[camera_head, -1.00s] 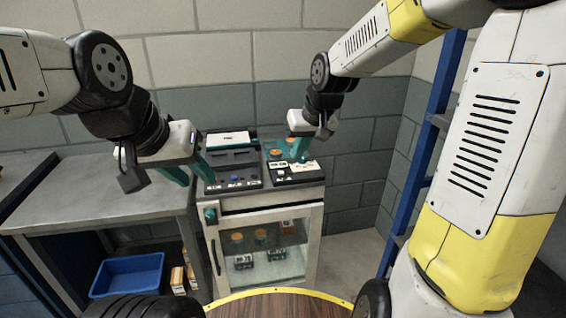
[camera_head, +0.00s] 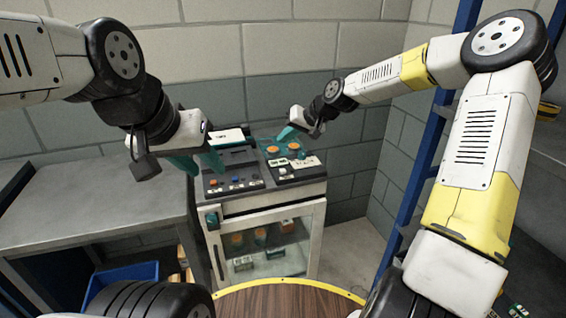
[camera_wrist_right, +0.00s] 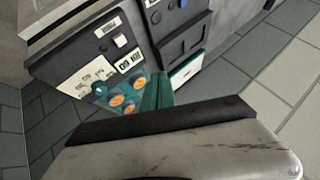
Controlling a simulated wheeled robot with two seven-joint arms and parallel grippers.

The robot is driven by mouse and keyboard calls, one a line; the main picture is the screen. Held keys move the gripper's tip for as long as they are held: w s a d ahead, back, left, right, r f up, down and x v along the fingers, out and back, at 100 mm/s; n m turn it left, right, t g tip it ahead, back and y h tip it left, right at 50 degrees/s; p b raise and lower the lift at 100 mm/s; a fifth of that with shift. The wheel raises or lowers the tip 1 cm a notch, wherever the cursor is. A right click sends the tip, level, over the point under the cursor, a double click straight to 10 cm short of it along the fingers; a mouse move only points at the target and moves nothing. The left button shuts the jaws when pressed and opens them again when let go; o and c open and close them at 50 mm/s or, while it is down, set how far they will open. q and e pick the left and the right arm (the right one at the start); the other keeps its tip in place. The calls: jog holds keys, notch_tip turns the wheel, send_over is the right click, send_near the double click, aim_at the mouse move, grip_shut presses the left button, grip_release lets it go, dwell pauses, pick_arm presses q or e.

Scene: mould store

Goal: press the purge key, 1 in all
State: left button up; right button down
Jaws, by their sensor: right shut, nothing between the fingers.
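Two control units sit side by side on a white cabinet. The left unit (camera_head: 233,188) carries a row of small keys, including a blue key (camera_head: 235,179). The right unit (camera_head: 300,174) has a white key (camera_head: 283,171), which shows in the right wrist view too (camera_wrist_right: 120,40).
Orange round knobs or pots (camera_head: 293,146) stand behind the right unit. The cabinet (camera_head: 262,221) has a glass front. A grey table (camera_head: 95,205) stands left, with a blue bin (camera_head: 122,272) below. A blue ladder-like frame (camera_head: 420,170) rises at right.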

aim_at(285, 171)
jog(key=shift+f, duration=0.1)
jog(key=shift+f, duration=4.3)
jog(key=shift+f, duration=0.1)
jog(key=shift+f, duration=0.3)
jog(key=shift+f, duration=0.5)
jog(key=shift+r, duration=0.95)
